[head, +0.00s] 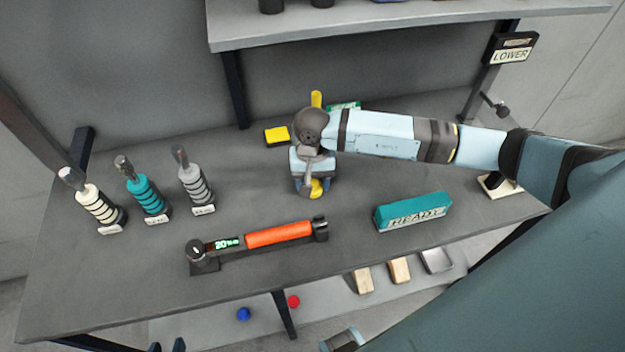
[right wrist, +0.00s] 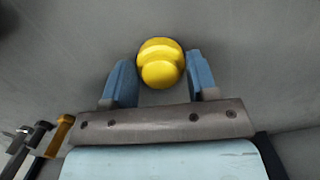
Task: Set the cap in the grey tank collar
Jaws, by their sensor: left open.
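My right arm comes in from the right in the head view. Its gripper (head: 312,178) points down over the middle of the bench, with a yellow cap (head: 317,189) at its fingertips. In the right wrist view the round yellow cap (right wrist: 160,63) sits between the two blue fingers, which appear to touch it on both sides. A grey ribbed tank (head: 195,186) stands upright at the left, apart from the gripper. I cannot make out its collar clearly. A small part of my left gripper (head: 342,341) shows at the bottom edge, open and away from the bench objects.
White (head: 100,208) and teal (head: 149,199) ribbed tanks stand beside the grey one. A yellow block (head: 276,135) lies behind. A shelf (head: 400,22) overhangs the back.

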